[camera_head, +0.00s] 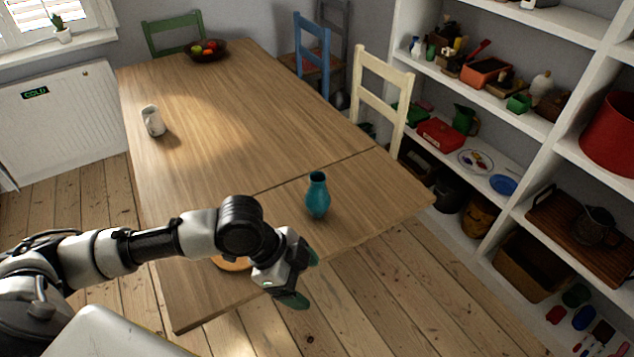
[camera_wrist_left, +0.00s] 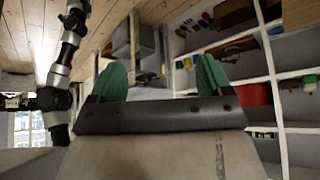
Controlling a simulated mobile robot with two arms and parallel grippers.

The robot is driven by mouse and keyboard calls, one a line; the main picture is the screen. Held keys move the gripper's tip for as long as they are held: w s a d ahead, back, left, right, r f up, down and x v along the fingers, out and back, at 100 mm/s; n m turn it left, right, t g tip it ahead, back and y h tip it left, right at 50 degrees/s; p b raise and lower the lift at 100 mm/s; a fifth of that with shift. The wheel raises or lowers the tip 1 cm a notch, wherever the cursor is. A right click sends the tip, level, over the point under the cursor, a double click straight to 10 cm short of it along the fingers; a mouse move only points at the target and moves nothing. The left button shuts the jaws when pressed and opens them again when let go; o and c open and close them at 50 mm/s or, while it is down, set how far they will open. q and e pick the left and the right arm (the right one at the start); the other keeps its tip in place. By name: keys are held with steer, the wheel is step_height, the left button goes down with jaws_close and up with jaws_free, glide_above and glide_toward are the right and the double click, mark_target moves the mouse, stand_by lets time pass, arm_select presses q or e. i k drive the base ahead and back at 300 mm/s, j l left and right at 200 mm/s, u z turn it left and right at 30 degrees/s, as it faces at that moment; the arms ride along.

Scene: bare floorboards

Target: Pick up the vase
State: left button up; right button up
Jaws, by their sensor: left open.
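A teal vase (camera_head: 317,195) stands upright on the wooden table (camera_head: 215,110), near the table's right front part. My left gripper (camera_head: 303,277) is in front of and slightly left of the vase in the head view, at the table's near edge. It is open and empty, with green fingertips apart. In the left wrist view, my left gripper (camera_wrist_left: 160,78) shows its two green fingers spread with nothing between them. The vase cannot be made out in that view. My right gripper is not in view.
A white cup-like object (camera_head: 152,121) and a fruit bowl (camera_head: 206,50) stand farther back on the table. An orange-brown round object (camera_head: 232,264) is partly hidden behind my left arm. Chairs, including a cream chair (camera_head: 381,92), line the table. White shelves (camera_head: 545,150) fill the right side.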

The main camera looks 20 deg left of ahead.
mark_target(317, 197)
steer(key=i+j, duration=0.35)
steer(key=i, duration=0.2)
steer(key=i+j, duration=0.35)
steer(key=i, duration=0.2)
